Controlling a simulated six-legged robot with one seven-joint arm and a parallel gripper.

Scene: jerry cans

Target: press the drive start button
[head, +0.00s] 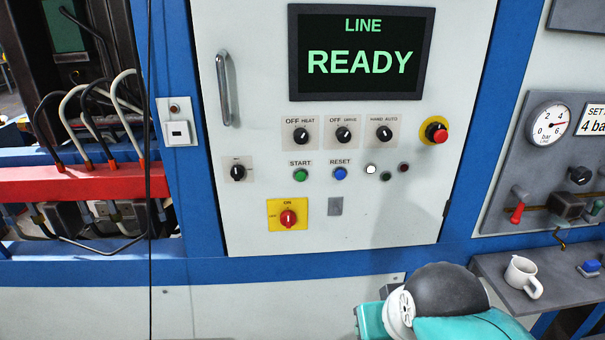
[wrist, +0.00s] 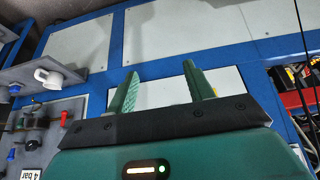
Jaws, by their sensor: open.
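The green button (head: 300,175) labelled START is on the white control panel (head: 255,130) in the head view. A blue RESET button (head: 340,173) is to its right. A screen (head: 361,52) above reads LINE READY. My gripper (wrist: 161,72) shows in the wrist view with its two green fingers apart and nothing between them. In that view the scene is upside down, and the start button is not visible. My gripper's fingers are not visible in the head view; only a teal and grey part of my arm shows at the bottom.
A red emergency knob (head: 437,133) on yellow and a red-yellow rotary switch (head: 288,217) are on the panel. A metal handle (head: 223,88) sticks out at its left. A white mug (head: 522,277) stands on a grey shelf (head: 490,267) at right. Cables (head: 90,115) hang at left.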

